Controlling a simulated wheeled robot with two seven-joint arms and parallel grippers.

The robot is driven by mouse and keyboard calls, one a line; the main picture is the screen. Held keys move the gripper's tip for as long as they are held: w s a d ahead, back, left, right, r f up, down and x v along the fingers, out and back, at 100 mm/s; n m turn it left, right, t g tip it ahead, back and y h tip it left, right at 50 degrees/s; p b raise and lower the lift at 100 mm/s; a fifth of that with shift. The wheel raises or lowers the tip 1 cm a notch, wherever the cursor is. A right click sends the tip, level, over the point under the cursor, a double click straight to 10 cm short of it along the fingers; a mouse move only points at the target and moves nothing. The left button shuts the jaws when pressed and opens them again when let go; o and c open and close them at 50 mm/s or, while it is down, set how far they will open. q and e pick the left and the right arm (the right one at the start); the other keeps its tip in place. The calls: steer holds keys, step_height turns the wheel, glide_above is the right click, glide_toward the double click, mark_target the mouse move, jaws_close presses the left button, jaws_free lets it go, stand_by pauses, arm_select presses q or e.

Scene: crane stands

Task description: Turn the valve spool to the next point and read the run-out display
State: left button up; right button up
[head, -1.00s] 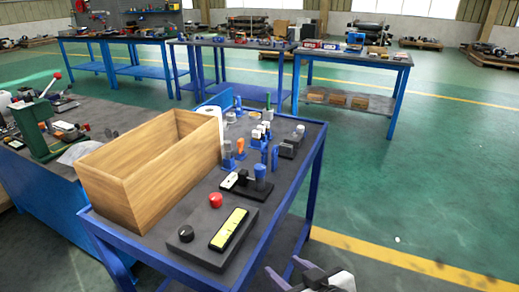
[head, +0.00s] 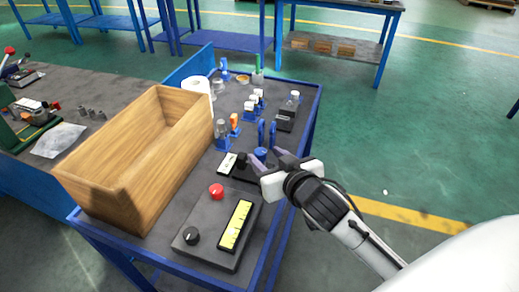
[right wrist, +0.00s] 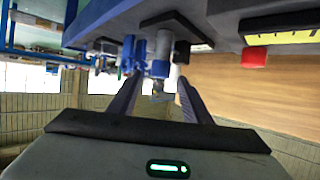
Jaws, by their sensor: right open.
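My right gripper (head: 267,158) is over the near right part of the blue trolley, with its jaws open. A small dark stand (head: 240,173) sits there with a white dial-like piece (head: 228,163) and an upright blue-topped cylinder (head: 261,153), which looks like the valve spool. My gripper partly hides it. In the right wrist view the picture is upside down, and the grey and blue cylinder (right wrist: 161,66) shows between and beyond the two open fingers (right wrist: 157,96). I cannot tell contact. A dark box carries a yellow display strip (head: 236,225); its reading is too small to read. My left gripper is not in view.
A tall open wooden box (head: 135,190) fills the trolley's left side. A red button (head: 216,191) and black knob (head: 191,236) are on the display box. Blue holders, bottles and a paper roll (head: 197,88) crowd the back. The floor to the right is clear.

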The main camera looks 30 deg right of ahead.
mark_target(263, 152)
steer(key=shift+x, duration=2.3)
steer(key=shift+c, duration=0.4)
steer(key=c, duration=1)
steer(key=shift+o, duration=0.2)
steer(key=shift+r+n+y+p, duration=0.2)
steer(key=shift+n+y+p, duration=0.25)
steer(key=shift+p, duration=0.25)
steer(key=shift+d+r+n+y+p, duration=0.1)
steer(key=shift+n+y+p, duration=0.45)
steer(key=shift+y+p, duration=0.3)
steer(key=shift+n+y+p, duration=0.7)
steer(key=shift+n+p, duration=0.1)
steer(key=shift+p, duration=0.05)
steer(key=shift+f+n+g+y, duration=0.2)
steer(key=shift+n+g+y, duration=0.1)
steer(key=shift+n+y, duration=0.8)
steer(key=shift+y, duration=0.2)
steer(key=shift+n+g+y, duration=0.3)
steer(key=shift+n+y, duration=0.1)
steer(key=shift+y, duration=0.1)
